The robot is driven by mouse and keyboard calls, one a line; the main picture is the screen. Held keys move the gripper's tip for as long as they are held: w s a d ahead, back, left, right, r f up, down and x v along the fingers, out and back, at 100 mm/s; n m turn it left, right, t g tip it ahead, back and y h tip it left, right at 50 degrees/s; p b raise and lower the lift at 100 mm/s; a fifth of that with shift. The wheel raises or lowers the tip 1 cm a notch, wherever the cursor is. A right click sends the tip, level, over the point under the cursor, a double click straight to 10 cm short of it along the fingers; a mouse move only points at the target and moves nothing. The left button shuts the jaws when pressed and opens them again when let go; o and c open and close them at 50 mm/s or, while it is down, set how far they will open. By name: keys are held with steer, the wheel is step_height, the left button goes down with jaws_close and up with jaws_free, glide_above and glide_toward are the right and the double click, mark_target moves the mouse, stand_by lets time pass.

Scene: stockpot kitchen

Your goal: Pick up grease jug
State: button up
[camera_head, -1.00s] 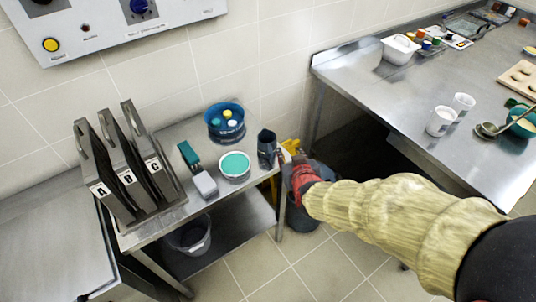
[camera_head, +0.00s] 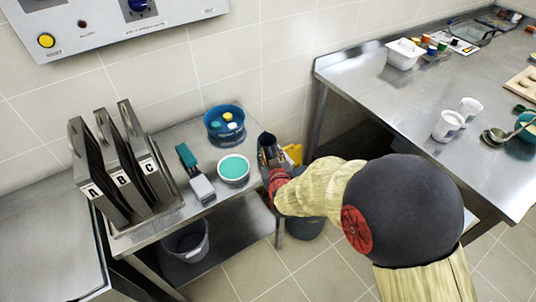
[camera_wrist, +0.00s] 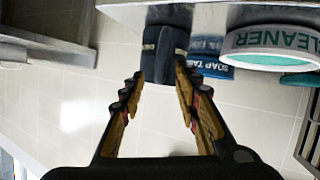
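The grease jug, a dark grey jug (camera_head: 267,140), stands at the right end of the small steel table. My gripper (camera_head: 270,162) is right at its near side and hides much of it in the head view. In the wrist view the dark jug (camera_wrist: 165,45) lies straight ahead, at the tips of my gripper (camera_wrist: 160,72). The two fingers are spread apart with a gap between them. Whether the tips touch the jug, I cannot tell.
A tub with teal contents (camera_head: 233,169) and a blue bucket of tablets (camera_head: 225,124) stand close left of the jug. A brush (camera_head: 187,157) and lettered metal panels (camera_head: 110,170) are further left. A steel counter (camera_head: 400,105) is at right.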

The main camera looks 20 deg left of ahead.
steer(key=shift+c, duration=1.3)
jaws_close()
